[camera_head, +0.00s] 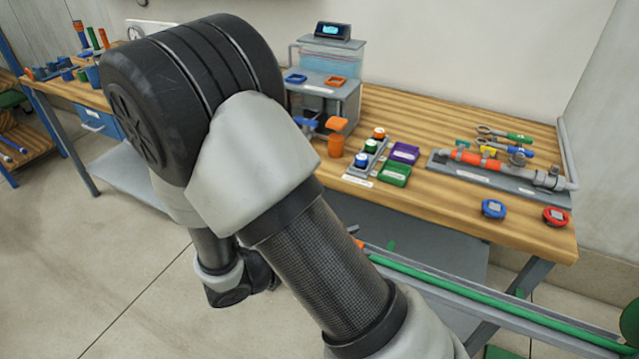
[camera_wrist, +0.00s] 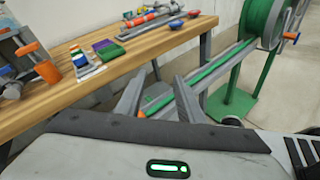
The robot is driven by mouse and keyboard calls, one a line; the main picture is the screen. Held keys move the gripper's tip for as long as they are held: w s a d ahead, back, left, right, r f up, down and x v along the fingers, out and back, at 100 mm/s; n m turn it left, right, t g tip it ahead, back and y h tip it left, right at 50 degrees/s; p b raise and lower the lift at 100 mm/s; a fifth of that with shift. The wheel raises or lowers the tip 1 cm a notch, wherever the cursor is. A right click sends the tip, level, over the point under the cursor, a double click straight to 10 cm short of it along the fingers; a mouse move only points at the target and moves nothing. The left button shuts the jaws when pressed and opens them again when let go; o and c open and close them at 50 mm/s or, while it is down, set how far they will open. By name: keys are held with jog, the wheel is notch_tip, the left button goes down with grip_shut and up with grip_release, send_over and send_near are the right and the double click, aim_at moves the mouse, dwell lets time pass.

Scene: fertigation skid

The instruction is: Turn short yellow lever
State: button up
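A pipe assembly (camera_head: 500,170) with an orange section lies on a grey base plate at the right of the wooden bench. A small yellow part (camera_head: 489,151), which looks like the short lever, sits on it near a green handle (camera_head: 519,138) and a blue handle (camera_head: 515,149). In the wrist view the assembly (camera_wrist: 152,15) is small at the top, and I cannot make out the yellow part there. My gripper (camera_wrist: 158,92) is open and empty, its two fingers apart, in front of the bench edge and well away from the assembly. The head view does not show its fingers.
A blue knob (camera_head: 494,209) and a red knob (camera_head: 556,216) stand near the bench's front right. Small bottles and green and purple trays (camera_head: 394,173) sit mid-bench. A green rail (camera_head: 480,301) and hose reel (camera_wrist: 262,22) stand before the bench. My arm fills the head view's middle.

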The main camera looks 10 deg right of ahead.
jog(key=w+a+f+n+t+y+b, duration=0.2)
jog(key=a+f+n+t, duration=0.25)
jog(key=f, duration=0.25)
jog(key=w+a+f+n+t+y+b, duration=0.1)
jog(key=a+f+n+t+b, duration=0.1)
jog(key=a+f+n+t, duration=0.45)
jog(key=shift+g, duration=0.9)
jog(key=x, duration=0.6)
jog(key=b+x, duration=0.1)
jog(key=x, duration=0.5)
jog(key=d+f+b+x, duration=0.1)
jog(key=x, duration=0.5)
jog(key=shift+s+d+f, duration=0.1)
jog(key=shift+d, duration=0.25)
jog(key=shift+c, duration=0.4)
grip_shut()
